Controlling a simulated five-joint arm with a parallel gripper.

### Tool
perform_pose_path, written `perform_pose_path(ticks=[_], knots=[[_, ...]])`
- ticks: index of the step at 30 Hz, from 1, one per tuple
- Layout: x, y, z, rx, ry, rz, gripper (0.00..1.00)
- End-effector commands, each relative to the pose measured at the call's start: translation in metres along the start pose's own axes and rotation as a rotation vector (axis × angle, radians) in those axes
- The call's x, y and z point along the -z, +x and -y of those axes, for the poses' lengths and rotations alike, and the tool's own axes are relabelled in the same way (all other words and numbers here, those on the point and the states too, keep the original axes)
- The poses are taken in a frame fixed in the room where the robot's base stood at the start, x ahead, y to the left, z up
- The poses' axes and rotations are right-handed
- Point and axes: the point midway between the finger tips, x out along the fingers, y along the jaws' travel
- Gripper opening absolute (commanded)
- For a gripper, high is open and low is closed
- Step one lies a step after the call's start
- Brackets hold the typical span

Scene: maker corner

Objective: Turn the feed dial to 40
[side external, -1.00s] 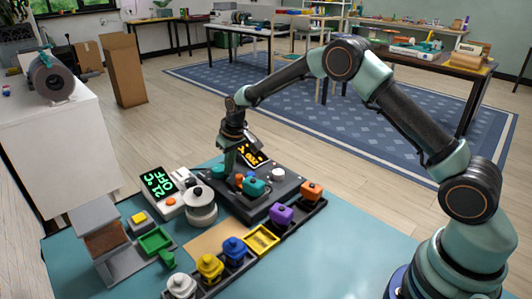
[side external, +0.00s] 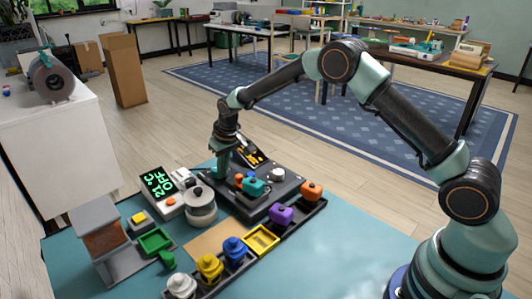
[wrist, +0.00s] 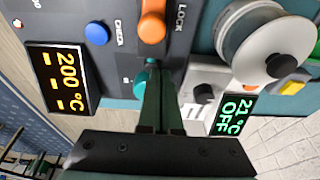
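The control panel (side external: 262,208) is a dark box on the teal table. My gripper (side external: 222,172) points down at the panel's far left end, with its fingertips low at the surface. In the wrist view the two dark fingers of my gripper (wrist: 155,72) are close together. A small teal part (wrist: 139,80) shows beside their tips, mostly hidden by them. It may be a dial, but I cannot tell whether the fingers hold it. No feed label or number 40 is readable.
A green display (side external: 158,184) reads 21 °C OFF, near a round grey-white pot (side external: 200,210). A teal block (side external: 253,187) and white knob (side external: 278,174) stand on the panel. Coloured pieces fill a rack in front.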

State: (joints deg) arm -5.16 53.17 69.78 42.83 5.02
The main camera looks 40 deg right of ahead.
Motion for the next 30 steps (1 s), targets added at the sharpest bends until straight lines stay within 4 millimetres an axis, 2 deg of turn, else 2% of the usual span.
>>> perform_pose_path(ticks=[14,23,30], knots=[[0.001,0.001,0.002,0.001,0.0,-0.003,0.0],[-0.006,-0.002,0.004,0.002,0.0,-0.002,0.0],[-0.001,-0.022,0.005,0.003,0.0,-0.004,0.0]])
